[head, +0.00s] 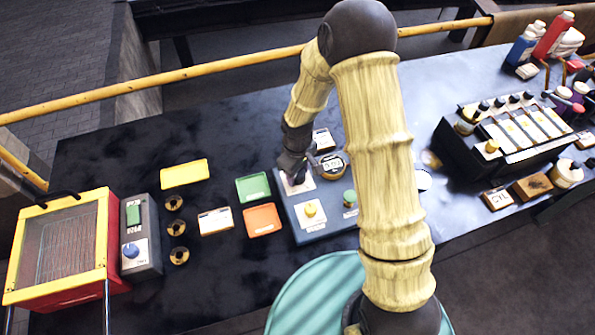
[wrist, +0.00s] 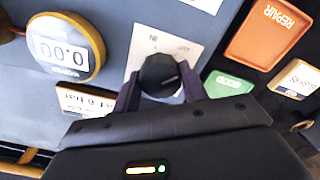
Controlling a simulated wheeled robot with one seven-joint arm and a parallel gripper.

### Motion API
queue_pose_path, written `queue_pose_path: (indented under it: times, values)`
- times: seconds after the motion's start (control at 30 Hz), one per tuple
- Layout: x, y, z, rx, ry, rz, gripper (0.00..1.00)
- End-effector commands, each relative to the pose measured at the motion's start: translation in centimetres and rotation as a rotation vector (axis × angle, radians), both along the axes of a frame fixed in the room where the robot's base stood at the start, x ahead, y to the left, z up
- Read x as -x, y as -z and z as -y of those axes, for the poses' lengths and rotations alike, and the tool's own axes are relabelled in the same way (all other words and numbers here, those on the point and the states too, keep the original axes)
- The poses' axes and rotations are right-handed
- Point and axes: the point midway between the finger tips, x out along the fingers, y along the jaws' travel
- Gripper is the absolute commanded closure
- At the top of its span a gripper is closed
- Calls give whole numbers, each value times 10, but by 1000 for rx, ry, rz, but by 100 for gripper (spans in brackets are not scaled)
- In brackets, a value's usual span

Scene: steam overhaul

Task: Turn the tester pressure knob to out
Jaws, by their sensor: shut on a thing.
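The tester (head: 325,222) is a blue-grey box in the middle of the table. Its black round knob (wrist: 160,75) sits on a white label plate (wrist: 150,45) in the wrist view. My gripper (head: 297,178) comes down on the tester's upper left corner. In the wrist view my gripper (wrist: 160,88) has one dark finger on each side of the knob, shut on it.
A yellow knob (head: 310,209) and a green knob (head: 349,197) stand on the same tester. Green (head: 253,187), orange (head: 262,219) and yellow (head: 184,173) trays lie to the left. A red-and-yellow caged box (head: 65,250) stands far left. A dark rack (head: 505,130) stands right.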

Motion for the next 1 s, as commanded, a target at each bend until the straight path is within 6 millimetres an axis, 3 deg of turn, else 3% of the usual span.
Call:
queue_pose_path:
  times: [0.4, 0.9, 0.93, 1.0]
  values:
    - [-1, -1, 0, -2, -227, 3, 80]
    - [-1, -1, 0, -1, -257, 3, 80]
    - [-1, -1, 0, -1, -257, 3, 55]
    - [-1, -1, 0, -1, -257, 3, 41]
